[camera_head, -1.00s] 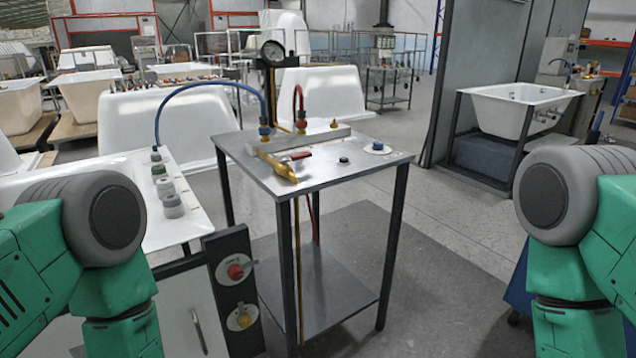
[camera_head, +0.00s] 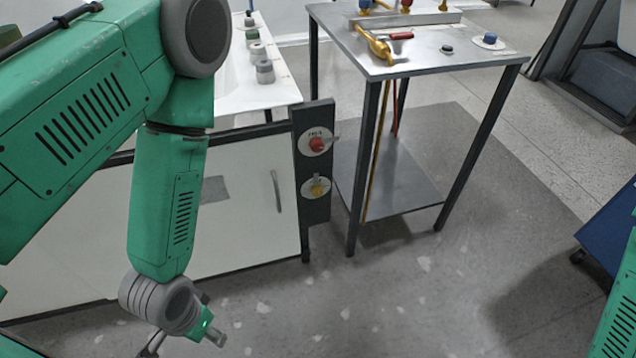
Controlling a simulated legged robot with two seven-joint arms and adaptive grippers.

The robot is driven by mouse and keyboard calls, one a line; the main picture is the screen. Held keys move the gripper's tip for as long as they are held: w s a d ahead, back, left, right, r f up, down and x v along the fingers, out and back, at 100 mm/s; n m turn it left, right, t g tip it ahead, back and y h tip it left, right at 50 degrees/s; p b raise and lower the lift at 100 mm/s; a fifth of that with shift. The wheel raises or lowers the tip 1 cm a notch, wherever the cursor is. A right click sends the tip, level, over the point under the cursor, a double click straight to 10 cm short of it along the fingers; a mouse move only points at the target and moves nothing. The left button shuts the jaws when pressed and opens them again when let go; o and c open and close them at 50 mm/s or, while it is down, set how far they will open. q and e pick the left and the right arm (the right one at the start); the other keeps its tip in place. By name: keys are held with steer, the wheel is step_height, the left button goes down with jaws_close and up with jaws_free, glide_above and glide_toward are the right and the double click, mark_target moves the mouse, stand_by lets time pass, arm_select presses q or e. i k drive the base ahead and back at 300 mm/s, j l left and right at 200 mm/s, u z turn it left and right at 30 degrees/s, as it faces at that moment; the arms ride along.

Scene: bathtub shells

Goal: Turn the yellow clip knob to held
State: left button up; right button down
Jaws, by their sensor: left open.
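The yellow clip knob (camera_head: 319,188) sits on a pale round plate low on a dark upright panel (camera_head: 298,130), left of the metal table. A red knob (camera_head: 317,145) with a small lever sits on its own plate above it. The markings around the yellow knob are too small to read. My left gripper (camera_head: 182,343) is at the bottom edge, below and left of the panel, well apart from the knobs. It is partly cut off by the frame. Its jaws are open, and I see nothing between them. My right gripper is out of view; only a piece of that arm shows at the right edge.
A metal table (camera_head: 420,50) with a brass valve (camera_head: 373,45) stands right of the panel, with a lower shelf. A white cabinet front (camera_head: 240,205) with a handle lies left of the panel. A blue object (camera_head: 610,225) stands at right. Floor before the panel is clear.

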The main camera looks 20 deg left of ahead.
mark_target(317, 189)
steer(key=i+l+u, duration=0.1)
steer(key=u, duration=0.55)
steer(key=i+l+u, duration=0.3)
steer(key=l, duration=0.85)
steer(key=l+u, duration=0.35)
steer(key=l, duration=1.5)
